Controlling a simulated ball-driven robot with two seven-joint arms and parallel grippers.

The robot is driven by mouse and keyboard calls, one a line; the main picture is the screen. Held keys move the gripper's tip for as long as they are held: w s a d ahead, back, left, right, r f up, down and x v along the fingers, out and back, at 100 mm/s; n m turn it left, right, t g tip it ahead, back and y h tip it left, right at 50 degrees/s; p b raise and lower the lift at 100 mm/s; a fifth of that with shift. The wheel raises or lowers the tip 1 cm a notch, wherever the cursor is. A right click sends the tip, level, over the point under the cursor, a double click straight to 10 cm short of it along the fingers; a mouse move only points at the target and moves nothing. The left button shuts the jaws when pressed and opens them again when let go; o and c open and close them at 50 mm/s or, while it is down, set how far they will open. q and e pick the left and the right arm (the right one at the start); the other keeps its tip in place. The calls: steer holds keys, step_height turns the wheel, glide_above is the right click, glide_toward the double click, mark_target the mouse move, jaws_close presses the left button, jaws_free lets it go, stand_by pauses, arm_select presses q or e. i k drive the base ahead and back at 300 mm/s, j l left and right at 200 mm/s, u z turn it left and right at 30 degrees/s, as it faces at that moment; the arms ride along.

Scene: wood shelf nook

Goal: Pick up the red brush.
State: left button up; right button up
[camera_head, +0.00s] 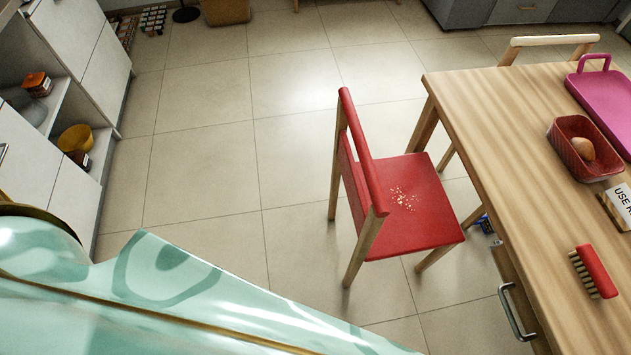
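The red brush (597,271) lies on the wooden table (520,130) at the right, near the table's left edge. It has a red back and pale bristles that face left. Nothing covers it. Neither of my grippers shows in the head view, so I cannot see where they are relative to the brush.
A red chair (411,201) with crumbs on its seat stands left of the table. A red basket (567,146) holding a round brown item, a pink tray (610,98) and a sign (621,205) are on the table. A drawer handle (515,312) sticks out. Open shelves (75,120) stand left.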

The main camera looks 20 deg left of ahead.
mark_target(605, 284)
steer(key=u, duration=0.35)
steer(key=z, duration=1.85)
